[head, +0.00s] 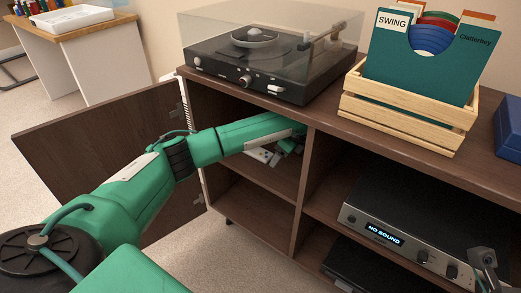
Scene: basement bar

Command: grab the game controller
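My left arm reaches through the open door into the upper left compartment of the dark wooden cabinet (268,178). My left gripper (288,148) is inside, mostly hidden behind the green forearm and in shadow, so its fingers cannot be made out. A small whitish thing with dark spots, apparently the game controller (262,156), shows just below the forearm on the compartment's shelf, close beside the gripper. Most of it is hidden, and I cannot tell whether the gripper touches it. A grey mechanical part at the lower right edge seems to be my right gripper (485,262); its fingers are unclear.
The cabinet door (95,150) stands open on the left. A turntable (260,65) and a wooden record crate (408,115) stand on top, with a blue box (509,128) at right. A divider (304,185) bounds the left compartment.

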